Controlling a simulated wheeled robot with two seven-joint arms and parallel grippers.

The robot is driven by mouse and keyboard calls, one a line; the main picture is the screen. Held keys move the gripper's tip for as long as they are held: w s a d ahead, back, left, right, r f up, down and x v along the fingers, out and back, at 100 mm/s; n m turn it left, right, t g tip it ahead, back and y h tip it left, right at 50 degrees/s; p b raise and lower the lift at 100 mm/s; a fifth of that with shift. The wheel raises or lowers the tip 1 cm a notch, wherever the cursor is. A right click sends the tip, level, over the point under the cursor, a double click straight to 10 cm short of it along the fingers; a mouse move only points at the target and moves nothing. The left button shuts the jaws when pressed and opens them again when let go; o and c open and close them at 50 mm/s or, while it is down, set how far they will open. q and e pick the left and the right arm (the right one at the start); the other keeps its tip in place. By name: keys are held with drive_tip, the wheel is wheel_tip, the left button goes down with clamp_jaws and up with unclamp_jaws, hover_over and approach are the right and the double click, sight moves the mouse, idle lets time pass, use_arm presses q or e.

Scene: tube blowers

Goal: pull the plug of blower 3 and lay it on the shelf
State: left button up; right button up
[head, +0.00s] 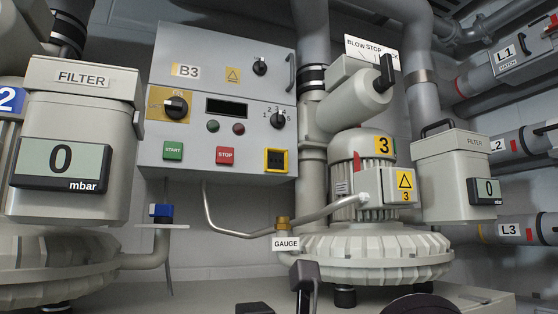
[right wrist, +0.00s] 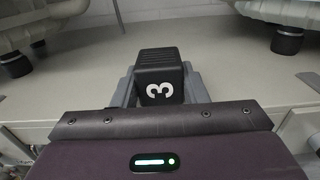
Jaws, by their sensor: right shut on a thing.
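Blower 3 (head: 352,262) stands right of centre in the head view, with a yellow 3 label on its motor. In the right wrist view a black plug (right wrist: 157,72) with a white 3 sits between the grey fingers of my right gripper (right wrist: 160,88), which is shut on it. The plug overlaps the front edge of a pale ledge (right wrist: 215,75); whether it is seated in a socket is hidden. Dark parts at the bottom of the head view look like my right gripper (head: 304,283). My left gripper is not in view.
The B3 control box (head: 220,100) hangs on the wall with knobs and buttons. A pipe with a gauge label (head: 286,244) runs to blower 3. Filter housings stand left (head: 80,140) and right (head: 450,175). The pale ledge has free room between the blower feet.

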drive_tip(key=o, duration=1.3)
drive_tip(key=shift+s, duration=0.1)
drive_tip(key=shift+b+v, duration=1.9)
drive_tip(key=shift+v, duration=5.95)
